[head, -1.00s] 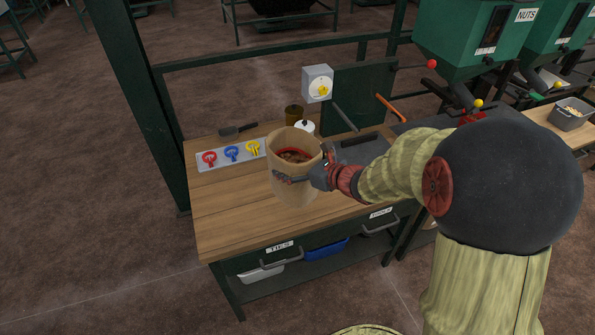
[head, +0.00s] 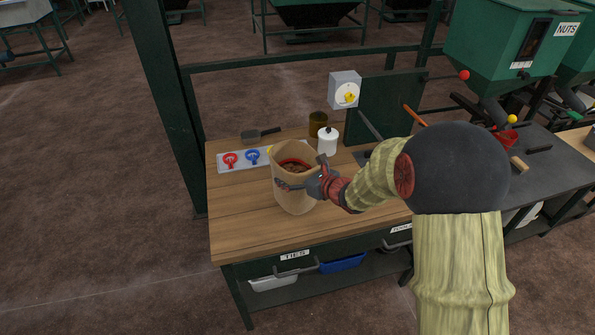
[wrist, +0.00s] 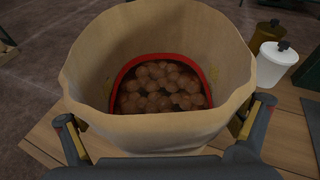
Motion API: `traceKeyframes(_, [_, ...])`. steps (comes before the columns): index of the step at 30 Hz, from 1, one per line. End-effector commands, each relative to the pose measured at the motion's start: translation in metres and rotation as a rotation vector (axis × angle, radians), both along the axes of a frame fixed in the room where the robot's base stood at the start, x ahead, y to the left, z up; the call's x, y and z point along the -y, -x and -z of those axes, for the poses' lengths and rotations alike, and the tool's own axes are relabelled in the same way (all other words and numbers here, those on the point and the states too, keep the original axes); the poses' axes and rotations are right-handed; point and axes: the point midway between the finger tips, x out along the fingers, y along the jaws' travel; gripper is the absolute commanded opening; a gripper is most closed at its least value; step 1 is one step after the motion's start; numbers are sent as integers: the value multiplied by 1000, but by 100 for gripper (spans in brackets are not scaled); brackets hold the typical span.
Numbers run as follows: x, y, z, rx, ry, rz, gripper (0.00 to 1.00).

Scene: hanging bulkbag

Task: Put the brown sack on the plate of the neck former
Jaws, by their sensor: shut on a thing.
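The brown sack (head: 291,204) is an open-topped paper bag over the left-middle of the wooden bench. It is upright, and whether its base touches the bench I cannot tell. In the wrist view the sack (wrist: 160,125) shows a red-rimmed opening inside and many round brown pieces. My gripper (head: 286,185) is shut on the sack, with one finger on each side of it in the wrist view. A dark flat piece (head: 366,155) at the back right of the bench is partly hidden by my arm; I cannot tell whether it is the neck former's plate.
A tray of coloured clips (head: 218,162) and a dark scoop (head: 262,135) lie behind the sack. A white jar (head: 327,140) and brown jar (head: 318,122) stand behind right. A grey dial box (head: 345,89) and green panel (head: 385,108) rise behind. The bench's front left is clear.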

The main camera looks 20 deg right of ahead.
Motion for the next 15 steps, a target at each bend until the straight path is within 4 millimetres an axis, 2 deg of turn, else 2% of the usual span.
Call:
traceKeyframes(4, [1, -1, 17, 4, -1, 1, 31])
traceKeyframes(15, [1, -1, 19, 5, -1, 1, 31])
